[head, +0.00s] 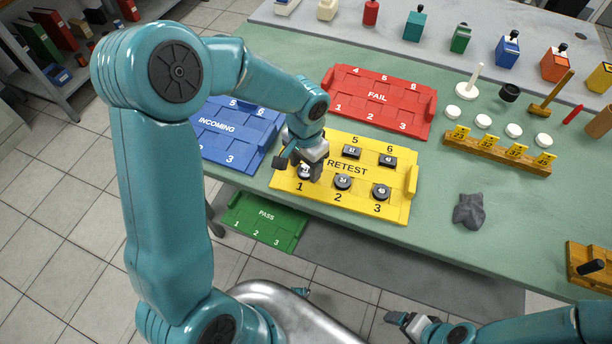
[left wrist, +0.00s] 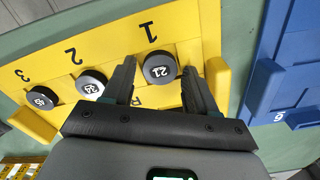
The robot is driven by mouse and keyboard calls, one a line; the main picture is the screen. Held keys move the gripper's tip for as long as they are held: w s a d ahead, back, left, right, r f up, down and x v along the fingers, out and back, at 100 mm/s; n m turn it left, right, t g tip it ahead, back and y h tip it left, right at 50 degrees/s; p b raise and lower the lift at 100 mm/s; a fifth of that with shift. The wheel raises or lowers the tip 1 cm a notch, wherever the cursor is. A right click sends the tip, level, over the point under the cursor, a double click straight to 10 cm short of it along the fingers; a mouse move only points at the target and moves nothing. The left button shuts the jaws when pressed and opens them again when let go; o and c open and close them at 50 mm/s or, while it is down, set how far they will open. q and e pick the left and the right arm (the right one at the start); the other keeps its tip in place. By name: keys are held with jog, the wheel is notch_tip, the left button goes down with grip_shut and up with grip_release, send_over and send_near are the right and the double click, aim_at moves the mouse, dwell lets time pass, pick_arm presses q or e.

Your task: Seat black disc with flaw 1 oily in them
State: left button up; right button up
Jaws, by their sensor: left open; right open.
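The yellow RETEST tray (head: 320,203) lies on the table. Darker square-looking black pieces sit at spots 5 (head: 352,152) and 6 (head: 387,160). My left gripper (head: 303,168) is open over spot 1; in the left wrist view its fingers stand either side of the 21 disc, contact unclear. Spot 4 is hidden by my arm. My right gripper (head: 398,318) is open and empty off the table's front edge. No oily flaw is discernible.
A blue INCOMING tray (head: 240,143) is left, a red FAIL tray (head: 375,112) behind, and a green PASS tray (head: 262,228) lower at the front. A wooden rack with yellow tags (head: 495,152), white discs and a grey cloth (head: 469,210) are right. Coloured bottles line the back.

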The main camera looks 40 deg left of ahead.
aim_at(305, 170)
pick_arm(q)
jog(key=c, duration=0.8)
jog(key=shift+r+p, duration=1.95)
jog(key=shift+r, duration=0.55)
